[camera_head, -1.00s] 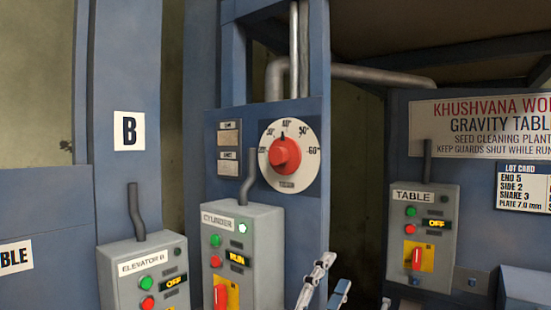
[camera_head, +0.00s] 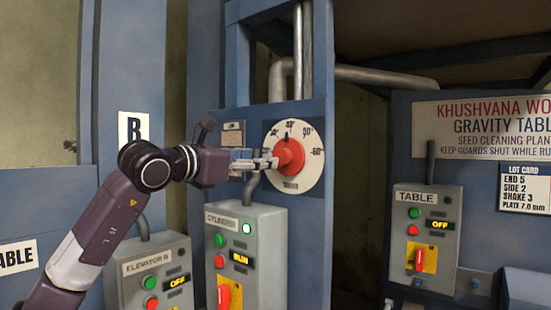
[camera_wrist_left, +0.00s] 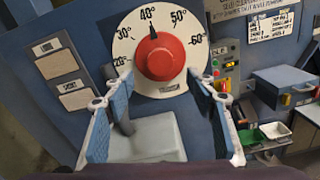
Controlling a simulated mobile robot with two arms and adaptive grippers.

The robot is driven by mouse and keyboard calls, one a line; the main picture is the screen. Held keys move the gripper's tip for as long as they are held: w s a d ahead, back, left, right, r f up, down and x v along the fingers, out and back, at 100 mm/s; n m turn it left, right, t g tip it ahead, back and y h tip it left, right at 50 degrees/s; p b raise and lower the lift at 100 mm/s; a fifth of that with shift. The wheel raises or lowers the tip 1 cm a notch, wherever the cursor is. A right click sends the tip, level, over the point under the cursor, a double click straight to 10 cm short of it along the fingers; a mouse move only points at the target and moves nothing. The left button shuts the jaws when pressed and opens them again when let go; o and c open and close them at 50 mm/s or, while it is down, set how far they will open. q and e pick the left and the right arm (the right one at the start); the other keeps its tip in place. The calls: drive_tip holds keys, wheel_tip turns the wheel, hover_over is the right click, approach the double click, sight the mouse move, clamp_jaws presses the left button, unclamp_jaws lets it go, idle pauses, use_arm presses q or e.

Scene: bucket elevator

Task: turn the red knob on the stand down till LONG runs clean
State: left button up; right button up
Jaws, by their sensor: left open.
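The red knob (camera_head: 290,155) sits on a round white dial (camera_head: 312,172) on the blue stand. In the left wrist view the red knob (camera_wrist_left: 160,57) is upper middle, with its black pointer at about 40°. My left gripper (camera_head: 268,163) reaches in from the left to the knob's left side. In the left wrist view my left gripper (camera_wrist_left: 160,82) is open, its fingers on either side below the knob; contact cannot be told. My right gripper is not in view.
The CYLINDER box (camera_head: 258,262) lies just below the dial, with a conduit rising from it. The ELEVATOR B box (camera_head: 160,285) is partly behind my left arm. The TABLE box (camera_head: 412,255) is at right. Small green and white trays (camera_wrist_left: 274,130) show in the wrist view.

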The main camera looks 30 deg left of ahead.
sight(279, 157)
use_arm(q)
drive_tip(key=w+p, duration=0.1)
drive_tip(key=w, duration=0.1)
drive_tip(key=w+p, duration=0.1)
drive_tip(key=w, duration=0.1)
drive_tip(key=w+p, duration=0.1)
drive_tip(key=w, duration=0.2)
drive_tip(key=shift+w+d, duration=0.1)
drive_tip(key=shift+d, duration=0.15)
drive_tip(key=shift+w+p, duration=0.35)
drive_tip(key=shift+c, duration=0.4)
drive_tip(key=c, duration=1.1)
